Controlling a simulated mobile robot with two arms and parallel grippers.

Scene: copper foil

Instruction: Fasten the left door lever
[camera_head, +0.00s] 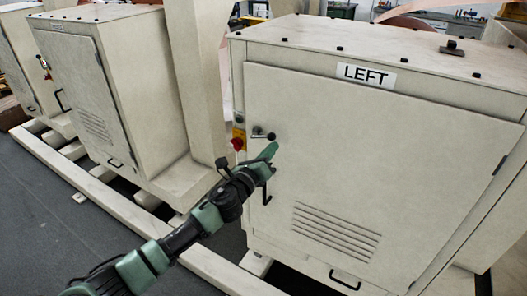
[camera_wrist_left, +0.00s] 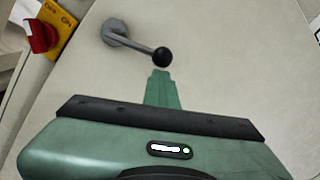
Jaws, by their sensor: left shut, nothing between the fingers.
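The left door (camera_head: 345,165) is a beige cabinet door with a "LEFT" label (camera_head: 366,74) above it; it looks closed. Its lever (camera_head: 262,134) is a short grey arm with a black ball knob, near the door's upper left edge. In the left wrist view the lever (camera_wrist_left: 138,42) runs from its round grey base at upper left to the black knob at right, tilted slightly down. My left gripper (camera_head: 270,151) is shut and empty, its green fingertips just below the knob. In the left wrist view the fingertips (camera_wrist_left: 161,74) end close under the knob; I cannot tell whether they touch. My right gripper is not in view.
A red rotary switch on a yellow plate (camera_wrist_left: 55,28) sits left of the lever. A black door handle (camera_head: 267,193) is below my gripper. Louvre slots (camera_head: 335,230) are lower on the door. Another beige cabinet (camera_head: 85,90) stands at left; dark floor (camera_head: 60,220) is open in front.

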